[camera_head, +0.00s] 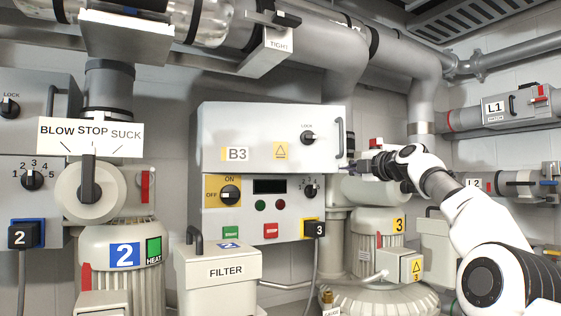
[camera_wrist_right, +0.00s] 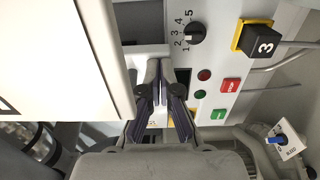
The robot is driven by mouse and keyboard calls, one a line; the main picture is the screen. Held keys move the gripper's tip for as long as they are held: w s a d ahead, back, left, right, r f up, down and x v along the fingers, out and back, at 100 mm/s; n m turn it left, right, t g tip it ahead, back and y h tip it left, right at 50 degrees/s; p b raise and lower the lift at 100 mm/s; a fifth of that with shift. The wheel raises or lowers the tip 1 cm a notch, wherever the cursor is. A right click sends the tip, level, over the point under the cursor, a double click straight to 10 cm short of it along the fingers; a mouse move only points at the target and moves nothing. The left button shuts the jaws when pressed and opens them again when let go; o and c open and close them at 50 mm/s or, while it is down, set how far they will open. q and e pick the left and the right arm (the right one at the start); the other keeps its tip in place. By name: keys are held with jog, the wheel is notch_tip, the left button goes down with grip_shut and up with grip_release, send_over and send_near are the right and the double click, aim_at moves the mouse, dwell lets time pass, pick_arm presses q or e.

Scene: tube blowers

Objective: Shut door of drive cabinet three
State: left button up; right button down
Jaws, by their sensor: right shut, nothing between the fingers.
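The grey door (camera_head: 265,130) of drive cabinet three, marked B3, shows in the head view with a lock knob (camera_head: 308,138) and a dark handle (camera_head: 340,135) at its right. Its right side reaches beyond the control panel (camera_head: 290,190) below, so it looks partly open. How far it stands open is unclear. My right gripper (camera_head: 347,169) is shut and empty just by the door's lower right corner. In the right wrist view, the gripper's fingers (camera_wrist_right: 159,70) lie between a pale panel (camera_wrist_right: 85,60), likely the door, and the control panel (camera_wrist_right: 215,65). Contact is unclear.
A filter box (camera_head: 218,275) and blower two (camera_head: 125,265) stand at lower left. Blower three (camera_head: 380,235) stands below and behind my right arm. Large pipes (camera_head: 320,45) run overhead.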

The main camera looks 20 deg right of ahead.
pick_arm(q)
jog(key=shift+w+d, duration=0.15)
jog(key=shift+w, duration=0.2)
pick_arm(e)
jog(key=shift+w+r, duration=0.15)
jog(key=shift+w, duration=0.15)
jog(key=shift+s, duration=0.1)
